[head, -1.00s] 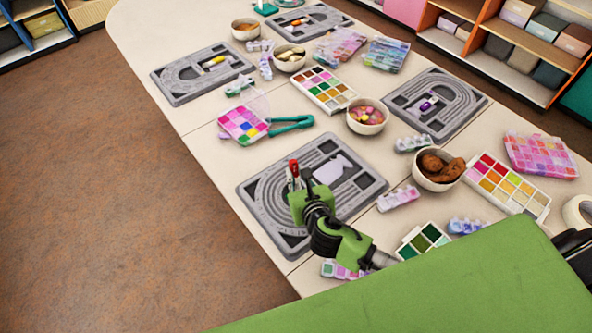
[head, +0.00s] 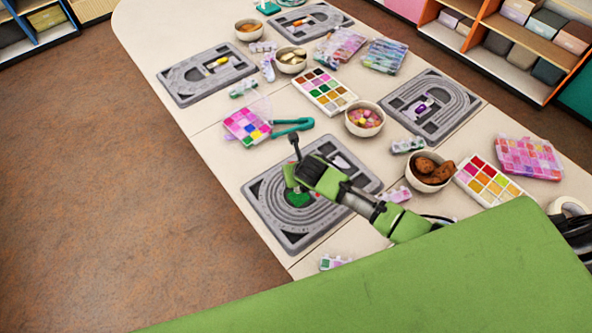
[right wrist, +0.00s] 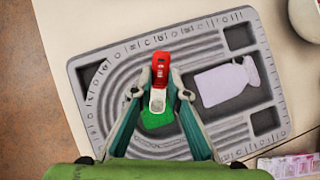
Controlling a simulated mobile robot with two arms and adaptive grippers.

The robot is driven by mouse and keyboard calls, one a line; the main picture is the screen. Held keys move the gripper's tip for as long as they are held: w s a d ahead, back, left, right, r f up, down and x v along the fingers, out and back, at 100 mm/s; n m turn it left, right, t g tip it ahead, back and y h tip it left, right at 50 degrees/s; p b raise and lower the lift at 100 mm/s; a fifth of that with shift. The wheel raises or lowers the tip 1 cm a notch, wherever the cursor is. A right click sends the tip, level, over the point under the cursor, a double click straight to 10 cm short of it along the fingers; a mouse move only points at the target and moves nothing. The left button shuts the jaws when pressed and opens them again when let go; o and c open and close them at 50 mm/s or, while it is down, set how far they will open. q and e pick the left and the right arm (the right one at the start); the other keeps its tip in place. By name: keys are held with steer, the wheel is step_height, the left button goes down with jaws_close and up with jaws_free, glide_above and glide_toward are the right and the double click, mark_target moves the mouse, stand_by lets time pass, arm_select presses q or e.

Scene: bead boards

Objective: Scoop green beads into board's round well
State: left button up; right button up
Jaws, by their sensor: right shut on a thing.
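My right gripper (right wrist: 159,94) is shut on a small red-and-white tool (right wrist: 160,72), with one finger on each side of it. In the head view this gripper (head: 303,190) is over the grey bead board (head: 278,230) with curved grooves. A bright green patch (right wrist: 158,119) shows between the fingers, and it also shows in the head view (head: 298,200). I cannot tell whether this green is in the tool or on the board. A lavender bottle-shaped piece (right wrist: 224,84) lies on the board right of the fingers. The round well is not clearly visible. My left gripper is not in view.
A teal-handled tool (head: 291,125) and a pink bead case (head: 247,126) lie behind the board. A bowl of pink and yellow pieces (head: 365,119) and a bowl of brown pieces (head: 430,171) stand to the right. Floor lies beyond the table's left edge.

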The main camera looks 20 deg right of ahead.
steer(key=w+f+g+b, duration=0.1)
steer(key=g, duration=0.1)
steer(key=w+f+g+b, duration=0.1)
steer(key=b, duration=0.1)
steer(key=shift+w+g+b, duration=0.1)
steer(key=shift+g+b, duration=0.2)
steer(key=shift+g, duration=0.1)
steer(key=shift+w+g+b, duration=0.15)
steer(key=shift+g+b, duration=0.15)
steer(key=shift+b, duration=0.1)
steer(key=shift+w+r+g+p, duration=0.15)
steer(key=shift+r+p, duration=0.2)
steer(key=shift+r, duration=0.2)
steer(key=shift+w+r+g+p, duration=0.15)
steer(key=shift+r+p, duration=0.15)
steer(key=shift+r, duration=0.25)
steer(key=shift+w+a+r+g, duration=0.1)
steer(key=shift+r+g, duration=0.15)
steer(key=shift+r, duration=0.2)
steer(key=shift+w+a+r+g, duration=0.1)
steer(key=shift+r+g, duration=0.15)
steer(key=shift+r, duration=0.15)
